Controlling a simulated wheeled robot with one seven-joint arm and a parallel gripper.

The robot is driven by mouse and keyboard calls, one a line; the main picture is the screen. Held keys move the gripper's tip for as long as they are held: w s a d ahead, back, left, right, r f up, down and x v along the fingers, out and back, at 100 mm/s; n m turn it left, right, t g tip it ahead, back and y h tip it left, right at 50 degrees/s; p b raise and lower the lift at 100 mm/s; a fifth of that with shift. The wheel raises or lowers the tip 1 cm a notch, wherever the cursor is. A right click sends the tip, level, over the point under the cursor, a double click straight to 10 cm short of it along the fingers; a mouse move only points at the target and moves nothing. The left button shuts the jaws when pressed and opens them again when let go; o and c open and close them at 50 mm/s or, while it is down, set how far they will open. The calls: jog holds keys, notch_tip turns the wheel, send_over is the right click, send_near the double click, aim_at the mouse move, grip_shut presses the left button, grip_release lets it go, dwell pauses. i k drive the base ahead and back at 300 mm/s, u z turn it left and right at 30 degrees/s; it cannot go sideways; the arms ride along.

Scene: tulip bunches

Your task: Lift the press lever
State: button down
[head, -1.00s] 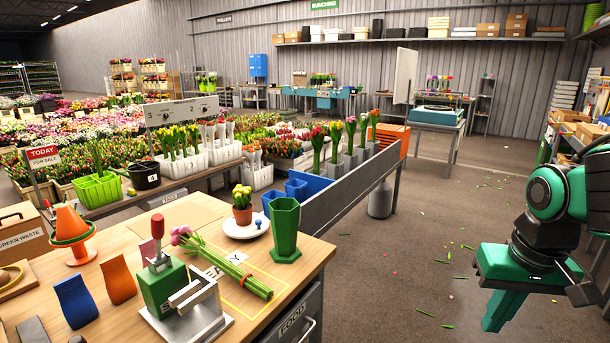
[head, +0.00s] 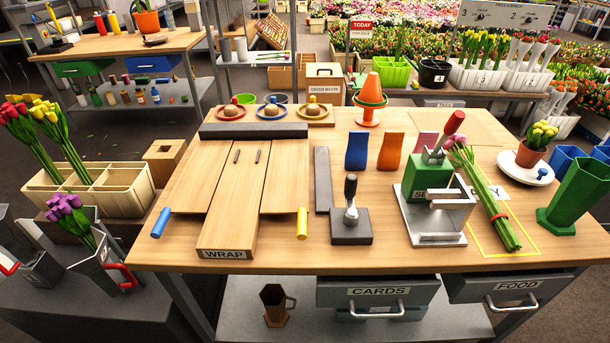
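A green press (head: 428,180) on a metal base stands on the right half of the wooden table. Its label is partly covered and starts with "SE". Its lever has a red grip (head: 454,122) that points up and leans to the right. A smaller grey device (head: 351,228) with an upright black-knobbed handle (head: 350,186) stands to the left of the press. My gripper is not in view now, and nothing touches the red lever.
A bunch of pink tulips (head: 490,200) lies just right of the press, inside a yellow outline. Blue (head: 357,150) and orange (head: 391,151) pouches stand behind it. A green vase (head: 573,200) stands at the right edge. A wooden wrap board (head: 235,205) fills the left.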

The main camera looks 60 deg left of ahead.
aim_at(458, 117)
jog(key=u, duration=0.6)
jog(key=i, duration=0.15)
jog(key=u, duration=1.5)
jog(key=i, duration=0.6)
jog(key=z, duration=0.2)
jog(key=k, duration=0.6)
jog(key=u, duration=0.15)
jog(key=i, duration=0.45)
jog(key=z, duration=0.45)
jog(key=k, duration=0.1)
jog(key=u, duration=0.3)
